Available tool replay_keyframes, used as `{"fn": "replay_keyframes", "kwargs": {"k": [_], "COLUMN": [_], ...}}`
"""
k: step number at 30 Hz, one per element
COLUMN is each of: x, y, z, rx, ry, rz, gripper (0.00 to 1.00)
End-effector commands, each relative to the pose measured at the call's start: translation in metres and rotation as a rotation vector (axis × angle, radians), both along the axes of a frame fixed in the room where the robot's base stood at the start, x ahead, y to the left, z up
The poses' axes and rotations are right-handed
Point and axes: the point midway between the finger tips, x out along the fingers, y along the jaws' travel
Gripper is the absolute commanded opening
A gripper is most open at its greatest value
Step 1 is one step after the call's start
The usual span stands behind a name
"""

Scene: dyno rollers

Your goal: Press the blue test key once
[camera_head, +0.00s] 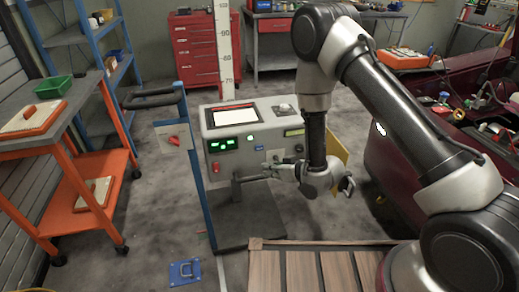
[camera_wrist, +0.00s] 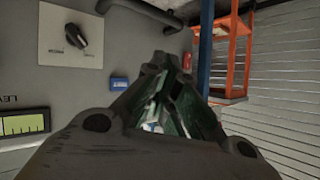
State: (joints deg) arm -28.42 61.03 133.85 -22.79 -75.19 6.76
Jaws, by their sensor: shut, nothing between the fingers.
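The blue test key (camera_wrist: 119,84) is a small blue block on the grey panel of the test console. In the wrist view it lies just left of my fingertips. In the head view it is a tiny blue spot (camera_head: 258,149) on the console front. My gripper (camera_wrist: 163,62) is shut and empty, its fingers pointing at the panel. In the head view my gripper (camera_head: 272,167) is in front of the lower right part of the console (camera_head: 208,128). Whether the fingers touch the panel cannot be told.
A black rotary knob (camera_wrist: 75,37) sits near the key on a pale plate. A green level display (camera_wrist: 22,124) is at the lower left. The console also has a red button (camera_head: 215,168) and green readouts (camera_head: 222,146). A blue post (camera_head: 194,170) stands left of it.

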Motion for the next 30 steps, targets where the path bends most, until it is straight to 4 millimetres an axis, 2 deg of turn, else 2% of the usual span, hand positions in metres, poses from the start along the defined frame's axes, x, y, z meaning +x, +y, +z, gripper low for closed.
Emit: {"fn": "replay_keyframes", "kwargs": {"k": [9, 15, 30], "x": [0.044, 0.062, 0.069], "y": [0.013, 0.018, 0.020], "z": [0.001, 0.000, 0.000], "rx": [0.001, 0.001, -0.001], "ry": [-0.001, -0.001, 0.001], "rz": [0.000, 0.000, 0.000], "gripper": [0.00, 0.00, 0.00]}}
